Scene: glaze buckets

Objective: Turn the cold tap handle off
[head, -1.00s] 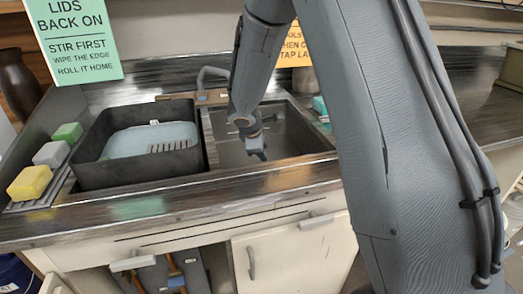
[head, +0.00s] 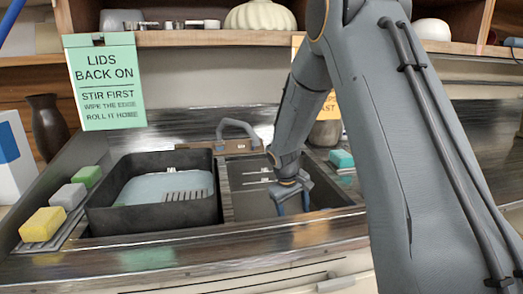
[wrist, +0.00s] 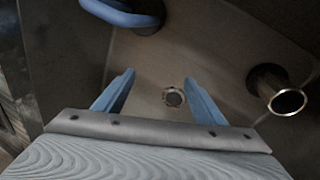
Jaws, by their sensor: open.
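The grey curved tap spout (head: 237,128) rises from a brown tap bar (head: 236,147) at the back of the sink in the head view. I cannot make out the cold handle clearly there. My gripper (head: 293,205) points down over the right basin (head: 240,202), in front and to the right of the tap. Its two blue fingers are apart with nothing between them; they also show in the wrist view (wrist: 160,90). Past them a smooth blue-grey curved piece (wrist: 125,14) lies at the top; I cannot tell whether it is part of the tap.
Yellow, grey and green sponges (head: 42,225) line the left edge. A teal block (head: 341,159) sits right.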

